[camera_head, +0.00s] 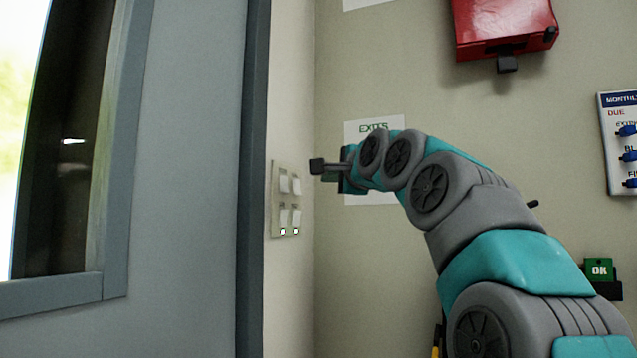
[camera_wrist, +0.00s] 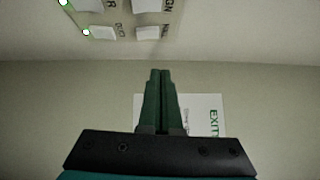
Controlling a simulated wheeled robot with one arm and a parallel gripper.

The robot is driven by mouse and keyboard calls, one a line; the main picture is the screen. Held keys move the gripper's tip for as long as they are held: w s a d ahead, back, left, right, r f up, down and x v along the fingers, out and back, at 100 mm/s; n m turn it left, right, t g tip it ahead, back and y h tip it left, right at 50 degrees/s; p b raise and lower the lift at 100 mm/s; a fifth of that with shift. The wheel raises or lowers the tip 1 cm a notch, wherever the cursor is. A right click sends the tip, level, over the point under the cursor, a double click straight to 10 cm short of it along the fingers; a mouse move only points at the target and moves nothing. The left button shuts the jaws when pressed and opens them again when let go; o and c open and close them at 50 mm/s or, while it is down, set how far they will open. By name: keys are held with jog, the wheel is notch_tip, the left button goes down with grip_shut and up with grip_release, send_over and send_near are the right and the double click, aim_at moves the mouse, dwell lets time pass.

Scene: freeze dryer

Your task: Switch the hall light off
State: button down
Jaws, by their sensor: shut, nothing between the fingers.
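A pale switch panel (camera_head: 275,205) is on the narrow wall right of the door frame. It carries several white rocker switches in two rows, with small white lights at its lower edge. In the wrist view two switches, one (camera_wrist: 102,33) and another (camera_wrist: 148,33), show at the top; their small labels are hard to read, so I cannot tell surely which is the hall light. My gripper (camera_head: 317,166) is shut and empty, just right of the panel's upper row and apparently apart from it. Its fingertips (camera_wrist: 160,74) point toward the panel in the wrist view.
A grey door with a window (camera_head: 70,150) and dark frame (camera_head: 252,180) stands on the left. An exit sign sheet (camera_head: 357,132) is on the wall behind my gripper.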

jog(key=v, duration=0.7)
jog(key=shift+r+b, duration=0.3)
jog(key=shift+r, duration=0.1)
jog(key=shift+s+d, duration=0.1)
jog(key=s+d, duration=0.3)
jog(key=d, duration=0.5)
dwell(0.3)
jog(key=shift+d, duration=0.15)
jog(key=s+a+f+n+g+h, duration=0.1)
jog(key=s+a+f+n+g, duration=0.15)
jog(key=f, duration=0.85)
jog(key=s+a+f+n+g+h, duration=0.1)
jog(key=s+f+n+g, duration=0.15)
jog(key=f, duration=0.95)
jog(key=s+a+f+n+g+h, duration=0.1)
jog(key=f+n+g+h, duration=0.2)
jog(key=f, duration=0.8)
jog(key=s+d+f+n+g+h, duration=0.1)
jog(key=s+d+f+n+g, duration=0.2)
jog(key=s+f, duration=1.2)
jog(key=s+d+f+n+g+h, duration=0.1)
jog(key=s+d+f+g, duration=0.5)
jog(key=s+f, duration=0.9)
jog(key=shift+f+n+g+h, duration=0.45)
jog(key=shift+n+g, duration=0.35)
jog(key=shift+n, duration=0.1)
